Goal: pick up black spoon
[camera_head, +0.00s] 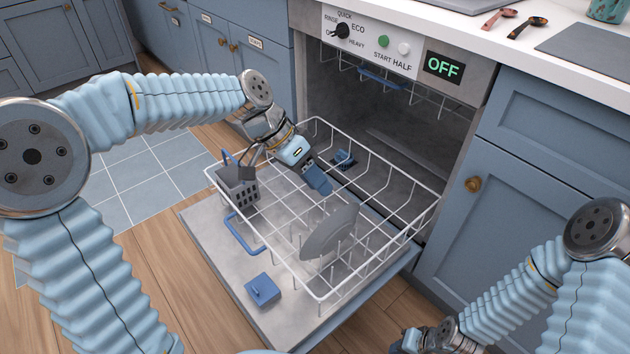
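A black spoon (528,27) lies on the white countertop at the upper right, beside a reddish-brown spoon (499,18). My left gripper (283,177) is over the dishwasher's pulled-out rack, well below and to the left of the spoons. Its two fingers look spread apart, one dark and one blue, with nothing seen between them. The dark finger is close to the grey cutlery basket (241,190); I cannot tell if they touch. My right gripper (413,341) is low at the bottom edge, partly cut off, and its fingers are unclear.
The dishwasher door is down, with a white wire rack (321,118) above it. A grey plate (329,232) stands in the rack. A blue dispenser lid (262,289) is on the door. A dark board (590,52) and a teal pot (607,10) are on the counter.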

